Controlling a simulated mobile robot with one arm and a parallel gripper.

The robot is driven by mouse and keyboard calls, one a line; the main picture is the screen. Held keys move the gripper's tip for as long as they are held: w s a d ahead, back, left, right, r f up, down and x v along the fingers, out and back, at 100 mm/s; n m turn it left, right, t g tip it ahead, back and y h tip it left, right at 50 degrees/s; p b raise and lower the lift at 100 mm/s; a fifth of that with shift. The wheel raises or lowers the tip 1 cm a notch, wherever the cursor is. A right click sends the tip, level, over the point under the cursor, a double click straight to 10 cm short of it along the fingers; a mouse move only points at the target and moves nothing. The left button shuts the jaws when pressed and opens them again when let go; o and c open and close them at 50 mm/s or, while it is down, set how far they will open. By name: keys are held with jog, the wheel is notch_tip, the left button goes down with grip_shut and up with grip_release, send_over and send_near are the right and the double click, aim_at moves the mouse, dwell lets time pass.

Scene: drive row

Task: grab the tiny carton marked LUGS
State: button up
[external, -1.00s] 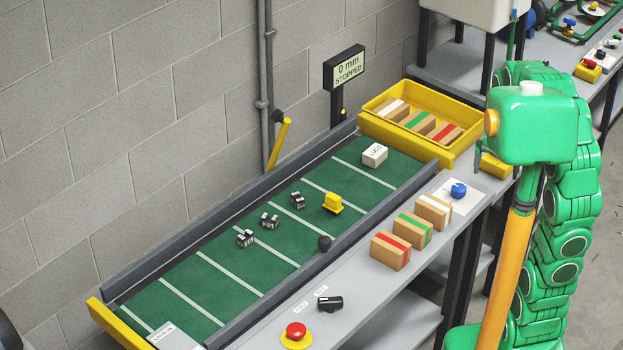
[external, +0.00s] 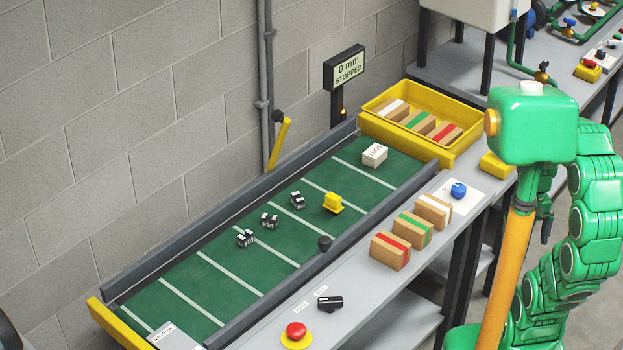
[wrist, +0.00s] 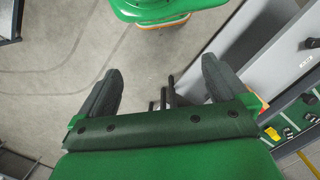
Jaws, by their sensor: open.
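The tiny white carton marked LUGS (external: 375,154) sits on the green conveyor belt near its far end, close to the yellow tray. My gripper (external: 546,221) hangs to the right of the bench in the external view, well apart from the carton. In the wrist view my gripper (wrist: 158,88) is open, with two dark fingers spread and nothing between them. The carton cannot be made out in the wrist view.
Banded boxes and a blue knob (external: 458,190) line the bench's front ledge. A yellow tray (external: 466,153) holds more boxes. The display reads 0 mm STOPPED (external: 346,69).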

aim_at(381, 153)
dwell(0.3)
jog(key=w+a+r+m+y, duration=0.1)
jog(key=w+a+m+y, duration=0.45)
jog(key=w+a, duration=1.3)
jog(key=w+a+m+t+y, duration=0.1)
jog(key=w+a+m+y, duration=0.2)
jog(key=w, duration=0.5)
jog(key=w+a+m+t+y, duration=0.1)
jog(key=w+a+m+y, duration=0.15)
jog(key=w+a, duration=0.45)
jog(key=w+d+f+m+t+y, duration=0.1)
jog(key=w+f+m+t, duration=0.15)
jog(key=w, duration=0.55)
jog(key=w+d+f+m+t+y, duration=0.15)
jog(key=w+f+m, duration=0.25)
jog(key=w, duration=0.4)
jog(key=w+d+f+m+t+h, duration=0.1)
jog(key=w+d+f+m, duration=0.2)
jog(key=w+f, duration=0.1)
jog(key=w+d+f+m+t+h, duration=0.1)
jog(key=w+d+f+m+t, duration=0.1)
jog(key=w+f, duration=0.3)
jog(key=w+d+f+m+t+h, duration=0.1)
jog(key=w+d+f+m, duration=0.2)
jog(key=f, duration=0.4)
jog(key=shift+w+d+m+t, duration=0.3)
jog(key=shift+w+m, duration=0.05)
jog(key=shift+w, duration=0.4)
jog(key=shift+x, duration=5.95)
jog(key=shift+d+f, duration=0.1)
